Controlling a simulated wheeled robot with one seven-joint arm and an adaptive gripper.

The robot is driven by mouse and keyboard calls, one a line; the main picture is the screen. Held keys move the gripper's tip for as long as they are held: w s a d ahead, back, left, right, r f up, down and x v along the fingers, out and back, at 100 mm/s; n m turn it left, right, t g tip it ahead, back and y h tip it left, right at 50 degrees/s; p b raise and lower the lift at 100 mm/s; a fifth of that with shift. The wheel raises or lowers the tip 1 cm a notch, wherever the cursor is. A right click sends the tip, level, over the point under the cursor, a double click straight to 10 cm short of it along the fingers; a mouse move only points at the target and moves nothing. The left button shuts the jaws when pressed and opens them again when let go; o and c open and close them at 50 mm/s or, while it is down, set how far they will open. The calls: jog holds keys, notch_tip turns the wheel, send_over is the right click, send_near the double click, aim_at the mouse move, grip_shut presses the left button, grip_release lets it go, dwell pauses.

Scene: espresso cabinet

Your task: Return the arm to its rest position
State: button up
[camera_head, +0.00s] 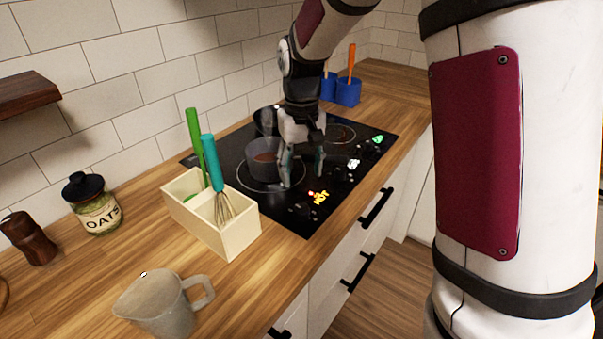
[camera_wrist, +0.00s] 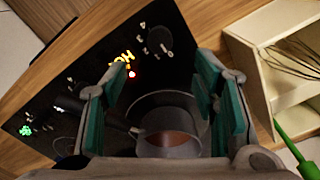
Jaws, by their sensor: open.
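My gripper (camera_head: 302,168) is open and empty, pointing down over the black cooktop (camera_head: 222,158). In the head view its fingers are at the right side of a dark pot (camera_head: 262,158) with brownish-red contents. In the wrist view the gripper (camera_wrist: 160,100) has its teal finger pads spread wide, and the pot (camera_wrist: 165,140) shows between and below them. Nothing is between the pads. I cannot tell whether a finger touches the pot. Part of the pot is hidden by the gripper.
A cream divided box (camera_head: 240,238) with a whisk and green-handled tool stands left of the cooktop. A pitcher (camera_head: 160,305), oats jar (camera_head: 95,205) and brown mill (camera_head: 30,240) are further left. Blue containers (camera_head: 347,92) stand at the back. Glowing markings lie along the cooktop's front.

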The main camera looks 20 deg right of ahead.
jog(key=shift+r, duration=0.1)
jog(key=s+r+t, duration=0.2)
jog(key=s+r, duration=0.8)
jog(key=s, duration=0.1)
jog(key=s+r+t, duration=0.2)
jog(key=s+t, duration=0.1)
jog(key=s, duration=1.1)
jog(key=shift+s+d, duration=0.2)
jog(key=shift+s, duration=0.05)
